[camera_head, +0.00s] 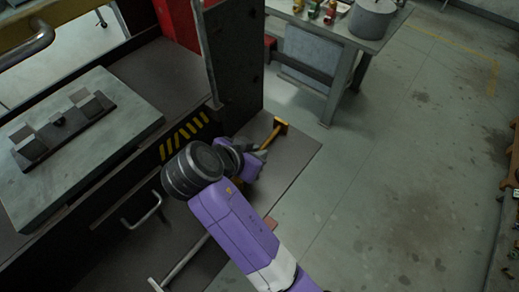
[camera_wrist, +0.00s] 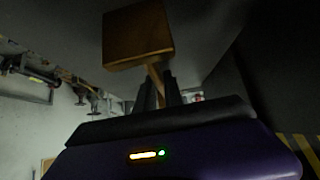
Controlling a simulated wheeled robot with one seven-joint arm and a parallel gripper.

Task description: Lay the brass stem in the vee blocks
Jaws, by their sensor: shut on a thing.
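The brass stem (camera_head: 275,134) sticks out beyond my gripper (camera_head: 255,157) in the head view, low beside the dark bench and over a dark floor plate. In the wrist view the stem shows as a thin shaft (camera_wrist: 155,80) with a big square brass end (camera_wrist: 138,36). My gripper (camera_wrist: 160,92) is shut on the shaft between its two dark fingers. Part of the stem is hidden by my wrist. The grey vee blocks (camera_head: 87,103) sit on a dark base on a pale plate (camera_head: 130,107) at the left, higher than and apart from the stem.
A dark upright post (camera_head: 230,55) stands between my gripper and the back of the bench. A bar handle (camera_head: 143,212) juts from the bench front. A side table (camera_head: 340,32) with a grey pot (camera_head: 371,18) stands at the back. The floor at right is clear.

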